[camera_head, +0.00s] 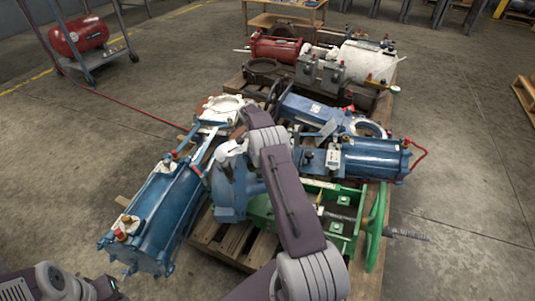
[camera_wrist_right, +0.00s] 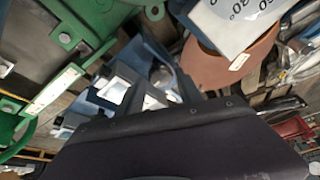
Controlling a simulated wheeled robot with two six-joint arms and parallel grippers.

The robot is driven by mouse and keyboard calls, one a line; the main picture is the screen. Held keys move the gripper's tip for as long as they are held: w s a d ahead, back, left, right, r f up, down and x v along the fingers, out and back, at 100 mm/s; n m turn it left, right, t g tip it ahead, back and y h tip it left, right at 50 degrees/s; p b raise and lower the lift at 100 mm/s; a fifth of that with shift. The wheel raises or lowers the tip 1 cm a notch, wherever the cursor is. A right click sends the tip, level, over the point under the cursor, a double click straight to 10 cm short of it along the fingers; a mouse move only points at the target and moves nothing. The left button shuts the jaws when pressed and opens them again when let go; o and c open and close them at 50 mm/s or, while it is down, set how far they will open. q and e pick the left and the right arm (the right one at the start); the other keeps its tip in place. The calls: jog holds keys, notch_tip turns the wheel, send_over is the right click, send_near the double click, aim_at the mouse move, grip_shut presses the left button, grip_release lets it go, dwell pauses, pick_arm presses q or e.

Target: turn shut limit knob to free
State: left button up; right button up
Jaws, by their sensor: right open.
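I cannot single out the shut limit knob for certain. A blue actuator (camera_head: 370,158) lies at the right of the pallet, with a small white plate (camera_head: 333,160) at its left end. In the right wrist view, a white housing with a degree scale (camera_wrist_right: 232,18) shows at the top, above a red-brown round part (camera_wrist_right: 232,66). My right arm (camera_head: 285,195) reaches over the middle of the pallet and hides what lies behind it. My left gripper (camera_head: 107,289) is at the bottom left edge, partly cut off.
Another blue actuator (camera_head: 158,215) lies at the left. A green actuator with a handwheel (camera_head: 376,228) is near the front right; its frame crosses the left of the wrist view (camera_wrist_right: 50,92). Red and white units (camera_head: 276,49) stand behind.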

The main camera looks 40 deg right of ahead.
jog(key=shift+d+f, duration=0.25)
jog(key=shift+f, duration=0.4)
pick_arm(q)
jog(key=shift+f, duration=0.45)
